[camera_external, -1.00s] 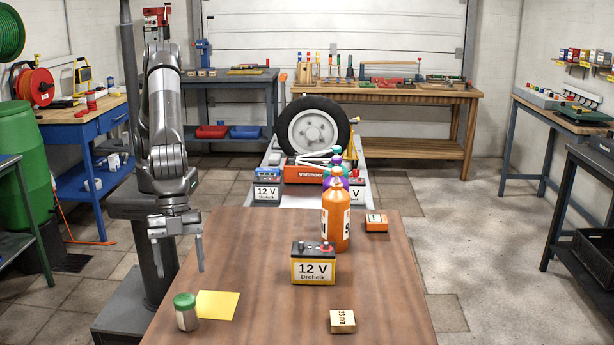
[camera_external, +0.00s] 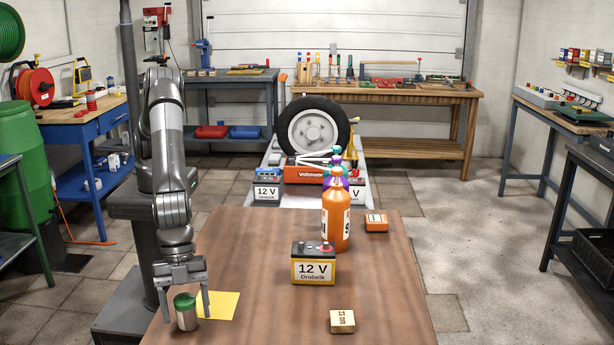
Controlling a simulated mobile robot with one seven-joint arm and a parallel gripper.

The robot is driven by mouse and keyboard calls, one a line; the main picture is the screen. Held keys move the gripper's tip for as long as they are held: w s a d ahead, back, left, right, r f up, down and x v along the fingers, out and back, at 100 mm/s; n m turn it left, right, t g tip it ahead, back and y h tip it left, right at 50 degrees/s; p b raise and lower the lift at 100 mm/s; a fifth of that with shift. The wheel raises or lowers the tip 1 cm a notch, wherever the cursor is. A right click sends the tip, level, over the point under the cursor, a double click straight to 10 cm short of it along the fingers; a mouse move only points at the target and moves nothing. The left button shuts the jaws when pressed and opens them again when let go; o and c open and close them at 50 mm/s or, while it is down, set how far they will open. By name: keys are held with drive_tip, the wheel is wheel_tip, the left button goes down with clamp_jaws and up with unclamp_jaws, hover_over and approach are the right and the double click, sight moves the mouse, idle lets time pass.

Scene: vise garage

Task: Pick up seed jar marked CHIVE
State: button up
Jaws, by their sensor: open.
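The seed jar (camera_external: 187,318) is a small pale jar with a green lid, standing at the front left of the brown table. Its label cannot be read from here. My gripper (camera_external: 187,312) is open and points down at the jar, with one finger at its left and one at its right. The fingers reach down to about the height of the jar. I cannot tell whether either finger touches it.
A yellow sheet (camera_external: 225,305) lies right of the jar. A 12 V battery (camera_external: 313,268), a small box (camera_external: 342,321), an orange bottle (camera_external: 336,225) and an orange box (camera_external: 376,222) stand on the table (camera_external: 255,250).

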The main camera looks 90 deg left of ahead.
drive_tip(key=c, duration=1.1)
